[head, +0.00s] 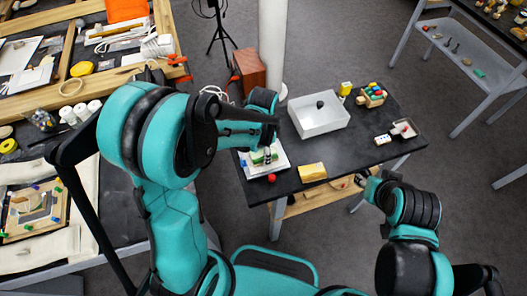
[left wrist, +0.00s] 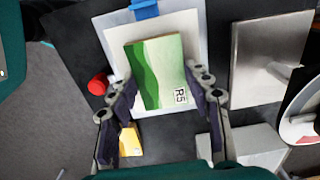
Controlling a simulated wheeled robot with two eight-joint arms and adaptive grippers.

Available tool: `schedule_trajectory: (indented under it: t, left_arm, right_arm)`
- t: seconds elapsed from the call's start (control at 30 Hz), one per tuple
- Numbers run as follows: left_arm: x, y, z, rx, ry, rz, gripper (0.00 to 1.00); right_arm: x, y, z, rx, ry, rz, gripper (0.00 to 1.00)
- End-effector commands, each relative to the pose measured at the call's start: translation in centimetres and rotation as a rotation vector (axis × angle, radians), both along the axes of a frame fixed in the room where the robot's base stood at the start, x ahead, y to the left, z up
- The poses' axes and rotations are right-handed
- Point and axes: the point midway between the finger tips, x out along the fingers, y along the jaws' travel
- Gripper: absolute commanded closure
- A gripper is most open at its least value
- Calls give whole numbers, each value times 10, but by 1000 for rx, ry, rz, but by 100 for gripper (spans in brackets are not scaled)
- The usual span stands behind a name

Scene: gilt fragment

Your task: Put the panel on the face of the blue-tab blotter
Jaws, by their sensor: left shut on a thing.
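The panel (left wrist: 155,65) is a small rectangle with green and pale wavy bands and an "R5" label. My left gripper (left wrist: 163,88) is shut on it, one finger at each side. Behind the panel lies a pale cream and white blotter (left wrist: 108,22) with a blue tab (left wrist: 145,8) at its top edge. Whether the panel touches the blotter, I cannot tell. In the head view the blotter (head: 283,167) lies at the dark table's left end, under my left gripper (head: 262,153). My right gripper (head: 369,181) is beyond the table's front edge, its fingers unclear.
A red ball (head: 271,178) lies just in front of the blotter, and a yellow block (head: 312,171) is to its right. A white tray (head: 320,125) holding a dark object stands behind. A block rack (head: 372,95) and a small dish (head: 404,129) are farther right.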

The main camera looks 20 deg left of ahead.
Motion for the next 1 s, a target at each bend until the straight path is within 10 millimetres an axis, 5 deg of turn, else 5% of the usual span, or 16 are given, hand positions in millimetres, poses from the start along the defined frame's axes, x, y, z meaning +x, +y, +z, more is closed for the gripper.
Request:
schedule_trajectory:
  t: [0.07,0.1,0.17,0.57,1.0]
  left_arm:
    - [0,0,-4,0,0,0,79]
    - [0,0,-3,0,0,0,43]
    - [0,0,-3,0,0,0,30]
    - [0,0,4,0,0,0,30]
    - [0,0,93,0,0,0,30]
  right_arm:
    - [0,0,-4,0,0,0,60]
    - [0,0,-3,0,0,0,60]
    - [0,0,-3,0,0,0,60]
    - [0,0,3,0,0,0,60]
    - [0,0,31,0,0,0,60]
